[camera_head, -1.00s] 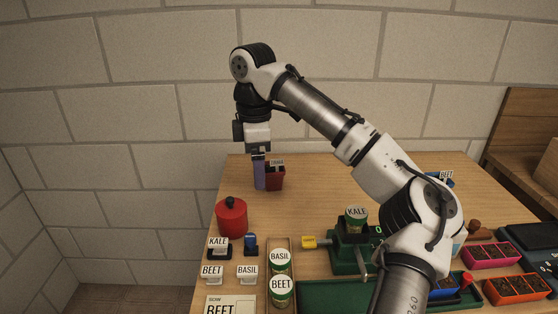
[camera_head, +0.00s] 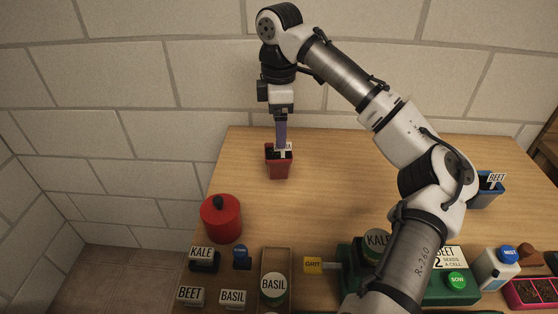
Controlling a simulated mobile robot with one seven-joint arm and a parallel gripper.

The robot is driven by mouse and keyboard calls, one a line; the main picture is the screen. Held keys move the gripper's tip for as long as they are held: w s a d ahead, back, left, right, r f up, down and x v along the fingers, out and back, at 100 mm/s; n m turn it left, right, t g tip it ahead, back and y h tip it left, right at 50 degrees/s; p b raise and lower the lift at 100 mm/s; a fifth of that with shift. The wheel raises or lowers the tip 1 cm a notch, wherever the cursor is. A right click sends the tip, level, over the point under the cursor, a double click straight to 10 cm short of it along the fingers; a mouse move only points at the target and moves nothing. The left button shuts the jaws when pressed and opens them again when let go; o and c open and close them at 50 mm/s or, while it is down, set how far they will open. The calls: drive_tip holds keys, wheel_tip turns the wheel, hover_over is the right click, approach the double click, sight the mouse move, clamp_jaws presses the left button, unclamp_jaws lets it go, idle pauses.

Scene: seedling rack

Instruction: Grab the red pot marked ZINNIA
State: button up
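The red pot (camera_head: 279,169) stands upright at the back of the wooden table. A small white label sticks up at its top, mostly hidden behind my fingers and not readable now. My gripper (camera_head: 281,145) points straight down over the pot. Its bluish fingers overlap the pot's top in the picture, and they line up as one bar. I cannot tell whether they are open or around the rim or label.
A red lidded jar (camera_head: 221,219) stands at the front left of the pot. A blue pot marked BEET (camera_head: 486,191) is at the right, past my arm. Labelled holders, KALE and BASIL jars and a green machine (camera_head: 437,290) fill the front. Table around the pot is clear.

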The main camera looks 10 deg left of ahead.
sight(278, 154)
wheel_tip(278, 154, down, 4)
drive_tip(key=shift+r, duration=0.1)
drive_tip(key=f, duration=0.1)
drive_tip(key=f+p, duration=0.1)
drive_tip(key=f, duration=0.3)
drive_tip(key=shift+w+a+f, duration=0.1)
drive_tip(key=shift+w+a, duration=0.1)
drive_tip(key=shift+w, duration=0.1)
drive_tip(key=shift+c, duration=0.4)
drive_tip(key=c, duration=1.1)
drive_tip(key=shift+o, duration=0.2)
